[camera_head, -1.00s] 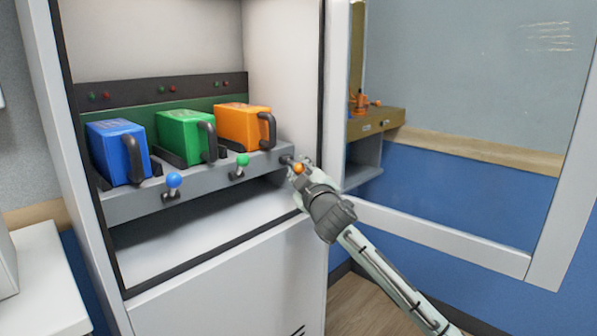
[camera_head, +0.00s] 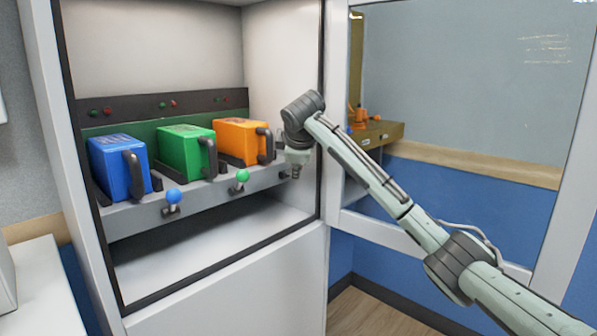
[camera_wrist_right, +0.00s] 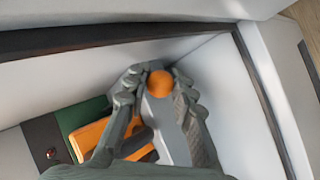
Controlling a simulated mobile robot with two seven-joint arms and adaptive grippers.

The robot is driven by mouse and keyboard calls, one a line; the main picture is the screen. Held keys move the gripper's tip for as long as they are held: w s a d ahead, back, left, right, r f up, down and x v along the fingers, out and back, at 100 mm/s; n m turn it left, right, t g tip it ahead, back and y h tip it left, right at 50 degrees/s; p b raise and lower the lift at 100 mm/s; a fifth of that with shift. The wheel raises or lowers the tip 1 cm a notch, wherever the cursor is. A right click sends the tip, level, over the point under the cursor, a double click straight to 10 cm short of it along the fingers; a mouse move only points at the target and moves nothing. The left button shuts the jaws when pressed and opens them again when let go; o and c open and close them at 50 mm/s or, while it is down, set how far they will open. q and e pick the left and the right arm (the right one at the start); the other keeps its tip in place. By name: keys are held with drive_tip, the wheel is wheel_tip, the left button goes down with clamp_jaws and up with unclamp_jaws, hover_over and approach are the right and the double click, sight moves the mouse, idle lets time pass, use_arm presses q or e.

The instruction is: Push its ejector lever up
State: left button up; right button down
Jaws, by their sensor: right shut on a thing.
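Three box-shaped modules with black handles, blue (camera_head: 113,165), green (camera_head: 181,150) and orange (camera_head: 239,142), sit in a row on a grey shelf (camera_head: 130,221) in an open cabinet. A blue-knobbed lever (camera_head: 173,196) and a green-knobbed lever (camera_head: 242,176) stick out from the shelf front. My right gripper (camera_head: 296,170) points down at the shelf's right end and hides the orange-knobbed lever there. In the right wrist view, its fingers are closed around the orange knob (camera_wrist_right: 159,83), with the orange module (camera_wrist_right: 92,138) behind. My left gripper is out of view.
The cabinet's right side wall (camera_head: 285,65) is close to my right gripper. A glass door or window frame (camera_head: 430,240) stands to the right. A white surface (camera_head: 45,295) is at the lower left. The space below the shelf is empty.

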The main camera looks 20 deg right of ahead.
drive_tip(key=shift+w+a+r+n+g, duration=0.25)
drive_tip(key=shift+w+r+n+g, duration=0.25)
drive_tip(key=shift+g, duration=0.5)
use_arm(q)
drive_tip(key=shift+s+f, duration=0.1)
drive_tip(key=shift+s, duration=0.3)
use_arm(e)
drive_tip(key=shift+r+h, duration=0.1)
drive_tip(key=shift+h, duration=0.3)
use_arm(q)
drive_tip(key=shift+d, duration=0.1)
use_arm(e)
drive_tip(key=shift+g, duration=0.3)
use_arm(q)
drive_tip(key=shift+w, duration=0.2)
